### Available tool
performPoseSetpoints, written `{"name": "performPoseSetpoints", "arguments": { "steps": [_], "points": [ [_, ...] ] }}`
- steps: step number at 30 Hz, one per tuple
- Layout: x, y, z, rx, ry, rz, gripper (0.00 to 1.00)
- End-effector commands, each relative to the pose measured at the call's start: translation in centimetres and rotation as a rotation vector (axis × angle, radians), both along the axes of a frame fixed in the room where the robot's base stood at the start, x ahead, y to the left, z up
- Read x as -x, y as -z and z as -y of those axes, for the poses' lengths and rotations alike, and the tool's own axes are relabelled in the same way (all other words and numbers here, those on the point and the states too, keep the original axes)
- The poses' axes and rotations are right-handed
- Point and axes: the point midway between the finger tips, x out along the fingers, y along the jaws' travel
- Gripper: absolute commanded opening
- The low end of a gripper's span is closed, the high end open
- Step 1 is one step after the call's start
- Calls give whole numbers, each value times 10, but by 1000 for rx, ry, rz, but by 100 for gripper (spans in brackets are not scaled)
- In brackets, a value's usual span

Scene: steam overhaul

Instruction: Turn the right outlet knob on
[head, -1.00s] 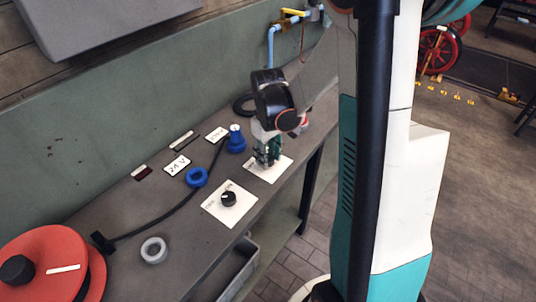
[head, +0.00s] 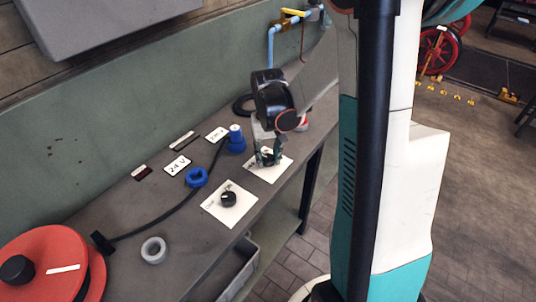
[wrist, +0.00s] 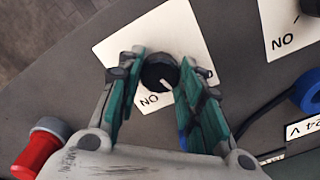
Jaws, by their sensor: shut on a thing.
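The right outlet knob (wrist: 158,72) is round and black, on a white plate (wrist: 135,38). In the wrist view its white pointer mark slants down and right, between the ON label below and a label partly hidden by the right finger. In the head view the plate (head: 281,168) shows at the bench's front edge, under my gripper (head: 267,161). In the wrist view my gripper (wrist: 160,85) has its teal fingers on either side of the knob, shut on it. The left outlet knob (head: 228,199) stands apart on its own white plate (head: 230,214).
A blue ring (head: 196,177), a blue fitting (head: 236,140) and a black cable (head: 165,223) lie behind the plates on the bench. A grey ring (head: 154,250) and a red reel (head: 45,255) are at the left. A red-and-grey part (wrist: 40,150) stands near my gripper.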

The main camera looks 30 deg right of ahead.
Motion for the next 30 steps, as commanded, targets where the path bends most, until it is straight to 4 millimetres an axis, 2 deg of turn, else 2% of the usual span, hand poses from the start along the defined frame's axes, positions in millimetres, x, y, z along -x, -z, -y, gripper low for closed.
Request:
{"name": "performPoseSetpoints", "arguments": {
  "steps": [21,30],
  "points": [
    [0,0,-1,0,673,-1,10],
    [0,0,-1,0,900,-1,10]
  ]
}}
